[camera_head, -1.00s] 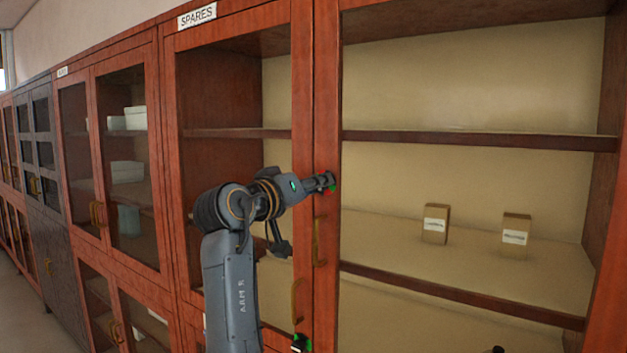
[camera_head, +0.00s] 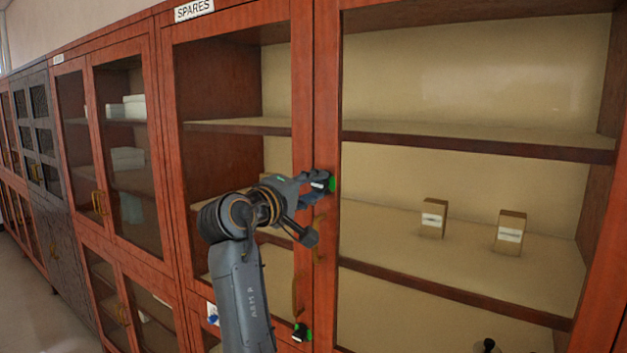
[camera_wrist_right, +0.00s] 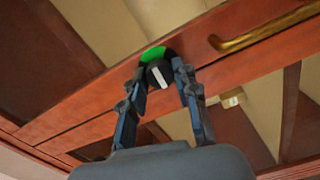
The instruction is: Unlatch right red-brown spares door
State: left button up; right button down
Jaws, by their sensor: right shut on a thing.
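The right red-brown spares door (camera_head: 326,110) appears closed, to the right of the left spares door under the SPARES sign (camera_head: 194,9). Its upper latch is a round black knob with a white bar (camera_wrist_right: 159,75) and a green patch at its upper left in the right wrist view. The green also shows in the head view (camera_head: 332,183). My right gripper (camera_head: 316,182) is shut on this knob, one finger on each side, as the right wrist view also shows (camera_wrist_right: 161,78). The gripper hides part of the latch in the head view. My left gripper is not in view.
A brass handle (camera_head: 319,240) is just below the latch; another (camera_head: 298,294) is lower left. A second black and green latch (camera_head: 302,332) sits lower down. Inside, two small boxes (camera_head: 433,218) (camera_head: 510,232) stand on a shelf. More cabinets run off left.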

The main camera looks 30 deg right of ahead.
jog(key=shift+r+n, duration=0.15)
jog(key=shift+n, duration=0.25)
jog(key=c, duration=1)
grip_release()
jog(key=shift+c, duration=0.2)
jog(key=shift+o, duration=0.2)
jog(key=shift+d, duration=0.15)
jog(key=v, duration=0.7)
jog(key=shift+a, duration=0.3)
